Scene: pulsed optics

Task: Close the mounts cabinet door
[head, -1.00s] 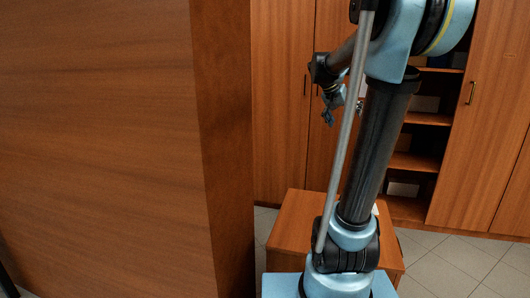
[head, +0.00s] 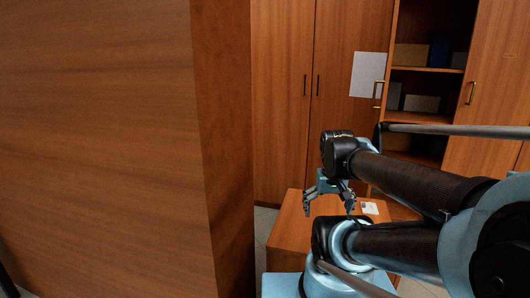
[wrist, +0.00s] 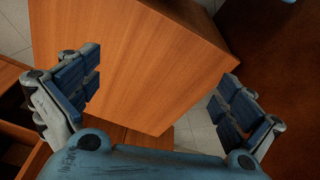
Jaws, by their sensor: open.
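An open cabinet (head: 432,68) with dark shelves stands at the back right in the head view. No readable label shows which one is the mounts cabinet. My gripper (head: 328,203) is open and empty, pointing down over a low wooden cabinet, apart from the doors. In the wrist view, its blue-padded fingers (wrist: 160,98) are spread wide with nothing between them.
The low wooden cabinet (head: 284,238) stands just ahead, with a small label on top. A large wooden panel (head: 95,140) blocks the left side. Grey boxes (head: 411,54) and a blue one sit on the shelves. Little tiled floor shows.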

